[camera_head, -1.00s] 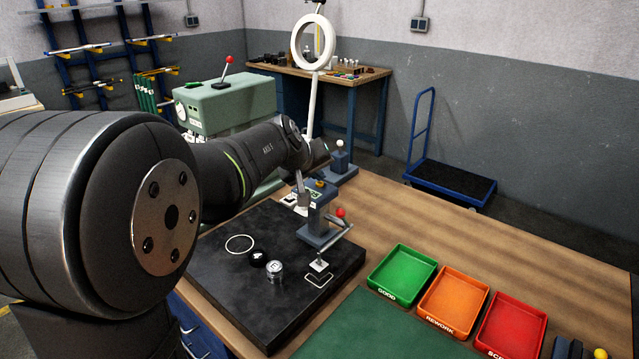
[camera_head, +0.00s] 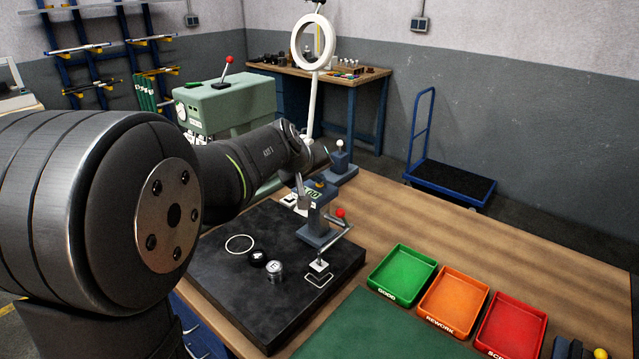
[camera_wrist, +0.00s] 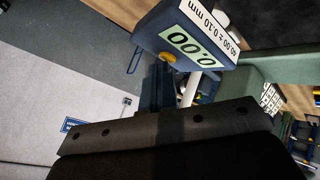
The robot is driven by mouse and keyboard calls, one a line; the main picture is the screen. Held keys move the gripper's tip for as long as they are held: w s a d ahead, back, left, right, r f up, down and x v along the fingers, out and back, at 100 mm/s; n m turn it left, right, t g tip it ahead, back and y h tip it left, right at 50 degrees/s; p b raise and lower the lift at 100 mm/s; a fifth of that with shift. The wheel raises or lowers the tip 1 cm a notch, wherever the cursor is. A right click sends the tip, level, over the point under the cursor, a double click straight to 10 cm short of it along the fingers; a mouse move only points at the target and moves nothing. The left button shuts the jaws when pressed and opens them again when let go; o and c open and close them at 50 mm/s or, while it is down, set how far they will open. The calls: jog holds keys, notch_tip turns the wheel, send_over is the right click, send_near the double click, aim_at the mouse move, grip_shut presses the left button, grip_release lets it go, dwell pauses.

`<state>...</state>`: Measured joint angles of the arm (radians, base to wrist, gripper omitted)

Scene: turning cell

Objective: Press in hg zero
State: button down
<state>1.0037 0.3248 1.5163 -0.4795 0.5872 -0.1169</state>
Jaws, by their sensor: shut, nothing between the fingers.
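The height gauge, a blue-grey stand with a green digital readout (camera_head: 312,193), stands on the dark plate (camera_head: 215,285). Its yellow button (camera_head: 319,184) is on the top of the head. In the wrist view the readout (camera_wrist: 190,44) shows 0.00, and the yellow button (camera_wrist: 168,57) sits at the edge of the head. My gripper (camera_wrist: 160,80) is shut and empty, with its dark fingers close by the button. I cannot tell whether they touch it. In the head view my arm's end is just above the gauge, and its fingertips are hard to make out.
Green (camera_head: 432,263), orange (camera_head: 484,290) and red (camera_head: 541,322) trays stand at right. Another blue stand (camera_head: 340,168) is behind.

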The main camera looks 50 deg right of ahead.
jog(key=shift+r, duration=0.75)
jog(key=shift+r, duration=2.55)
jog(key=shift+f, duration=0.1)
notch_tip(320, 180, up, 4)
jog(key=shift+f, duration=0.15)
